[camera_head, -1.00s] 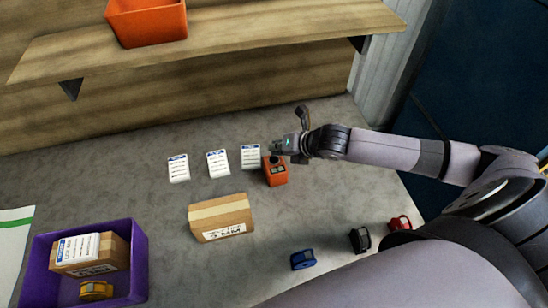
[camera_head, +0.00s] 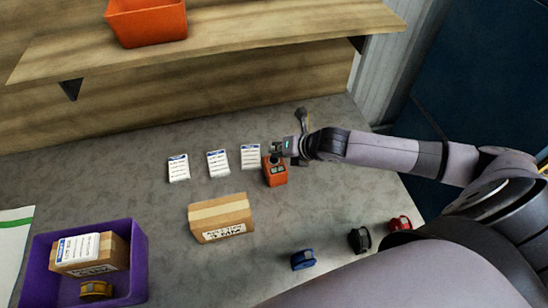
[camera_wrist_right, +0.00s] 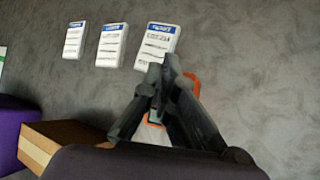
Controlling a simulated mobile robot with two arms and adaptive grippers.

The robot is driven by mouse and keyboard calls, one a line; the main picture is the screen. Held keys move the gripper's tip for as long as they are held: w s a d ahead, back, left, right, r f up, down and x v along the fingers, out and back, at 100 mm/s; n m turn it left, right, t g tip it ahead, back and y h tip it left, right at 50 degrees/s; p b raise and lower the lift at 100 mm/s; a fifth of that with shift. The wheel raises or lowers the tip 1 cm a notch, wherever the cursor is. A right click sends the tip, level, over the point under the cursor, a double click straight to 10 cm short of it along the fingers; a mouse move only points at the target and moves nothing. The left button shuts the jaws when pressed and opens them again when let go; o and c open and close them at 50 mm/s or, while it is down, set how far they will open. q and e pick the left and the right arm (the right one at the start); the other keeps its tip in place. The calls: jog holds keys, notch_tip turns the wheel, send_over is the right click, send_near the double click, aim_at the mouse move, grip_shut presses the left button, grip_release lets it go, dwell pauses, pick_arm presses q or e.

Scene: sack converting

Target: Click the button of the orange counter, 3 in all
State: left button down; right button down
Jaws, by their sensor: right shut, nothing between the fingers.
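The orange counter (camera_head: 275,176) stands on the grey table, right of the row of white label cards. My right gripper (camera_head: 275,156) is shut and empty, with its fingertips at the top of the counter. Whether the fingertips touch the button I cannot tell. My left gripper is not in view.
Three white cards (camera_head: 218,163) lie left of the counter. A cardboard box (camera_head: 221,217) lies in front of them. A purple bin (camera_head: 138,262) stands at front left, holding a box and a yellow item. Blue (camera_head: 303,260), black (camera_head: 360,240) and red (camera_head: 400,223) items lie at front right.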

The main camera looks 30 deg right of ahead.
jog(key=shift+f, duration=0.6)
dwell(0.7)
jog(key=shift+r, duration=0.1)
jog(key=shift+r+p, duration=0.9)
notch_tip(320, 180, up, 5)
jog(key=p, duration=0.5)
jog(key=shift+r, duration=0.1)
jog(key=shift+s+f, duration=0.1)
jog(key=shift+f, duration=0.1)
dwell(0.5)
